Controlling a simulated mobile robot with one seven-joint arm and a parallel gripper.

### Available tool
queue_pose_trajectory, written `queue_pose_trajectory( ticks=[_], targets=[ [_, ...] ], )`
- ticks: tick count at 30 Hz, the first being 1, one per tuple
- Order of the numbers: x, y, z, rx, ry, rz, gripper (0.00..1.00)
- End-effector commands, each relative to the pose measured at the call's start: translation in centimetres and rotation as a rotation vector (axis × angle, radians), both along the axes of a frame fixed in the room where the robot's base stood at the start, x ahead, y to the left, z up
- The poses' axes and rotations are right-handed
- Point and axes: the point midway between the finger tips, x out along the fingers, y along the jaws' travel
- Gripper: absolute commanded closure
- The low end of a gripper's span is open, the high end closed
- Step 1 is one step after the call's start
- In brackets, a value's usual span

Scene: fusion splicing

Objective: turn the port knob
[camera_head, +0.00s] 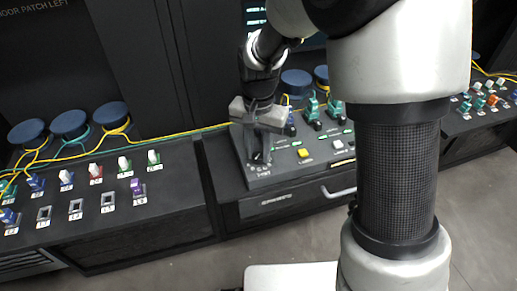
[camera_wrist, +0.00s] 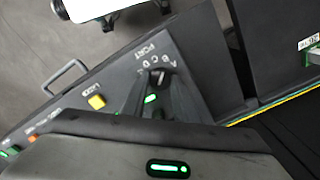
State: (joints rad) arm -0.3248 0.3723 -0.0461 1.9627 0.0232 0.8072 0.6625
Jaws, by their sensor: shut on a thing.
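The port knob (camera_wrist: 157,78) is a small dark knob on the sloped grey control panel (camera_wrist: 200,75). In the wrist view the label PORT and a row of letters beginning with A stand beside it. My gripper (camera_head: 258,156) reaches down from above at the left end of the panel. Its fingers are shut on the knob, and they hide most of it in the head view. The knob's exact pointing direction is hard to read. A green light (camera_wrist: 151,99) shows close to the knob.
A yellow button (camera_head: 303,153) and a white button (camera_head: 338,144) are on the panel, right of my gripper. Several teal and blue connectors (camera_head: 314,112) stand behind them. A drawer handle (camera_head: 338,192) is below. A connector board (camera_head: 100,200) lies at left. Yellow cables run behind.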

Motion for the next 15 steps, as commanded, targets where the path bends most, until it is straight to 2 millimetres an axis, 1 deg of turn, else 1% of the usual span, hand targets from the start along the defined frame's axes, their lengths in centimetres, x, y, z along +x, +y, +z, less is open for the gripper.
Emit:
queue_pose_trajectory(
  ticks=[15],
  targets=[
    [0.00,-0.03,0.11,0.000,0.000,0.491,0.96]
  ],
)
